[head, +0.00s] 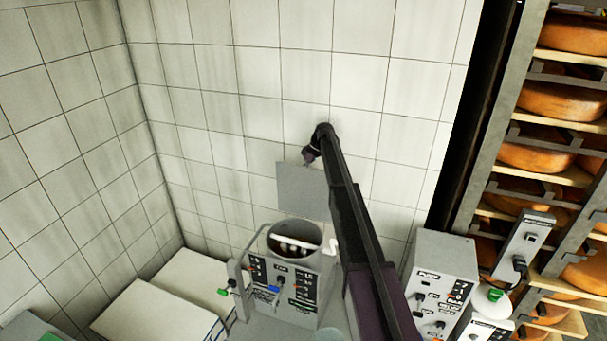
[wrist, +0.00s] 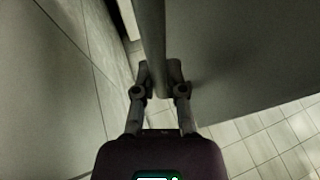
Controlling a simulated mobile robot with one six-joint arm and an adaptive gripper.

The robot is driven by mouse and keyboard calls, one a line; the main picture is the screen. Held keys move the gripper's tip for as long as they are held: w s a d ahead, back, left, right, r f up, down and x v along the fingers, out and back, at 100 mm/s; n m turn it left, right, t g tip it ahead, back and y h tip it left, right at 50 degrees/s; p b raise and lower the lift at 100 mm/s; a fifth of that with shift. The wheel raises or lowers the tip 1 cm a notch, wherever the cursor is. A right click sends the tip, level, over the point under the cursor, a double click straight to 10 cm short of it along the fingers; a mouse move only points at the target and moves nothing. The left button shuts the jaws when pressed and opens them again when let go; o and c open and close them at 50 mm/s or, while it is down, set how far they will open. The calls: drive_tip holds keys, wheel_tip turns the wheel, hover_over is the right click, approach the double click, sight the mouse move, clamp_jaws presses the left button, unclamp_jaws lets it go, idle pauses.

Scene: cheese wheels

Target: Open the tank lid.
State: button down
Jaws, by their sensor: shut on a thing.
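The tank lid (head: 302,188) is a flat grey square plate. It stands raised, roughly upright, behind the round opening of the tank (head: 262,245), near the tiled wall. The tank is open, and a white stirrer bar shows inside. My gripper (head: 308,157) is at the lid's upper edge. In the wrist view my gripper (wrist: 160,76) has its two fingers on either side of a grey edge or bar of the lid (wrist: 240,60) and is shut on it. The exact contact is partly hidden by the fingers.
A grey box with switches (head: 440,285) stands to the right of the tank. A shelf rack of orange cheese wheels (head: 560,100) is at the far right. White blocks (head: 155,310) lie at the lower left. Tiled walls (head: 230,90) close off the back and left.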

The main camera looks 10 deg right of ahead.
drive_tip(key=shift+w+a, duration=0.15)
drive_tip(key=shift+a, duration=0.05)
drive_tip(key=c, duration=0.7)
unclamp_jaws()
drive_tip(key=shift+a, duration=0.2)
drive_tip(key=shift+d, duration=0.15)
drive_tip(key=shift+d, duration=0.1)
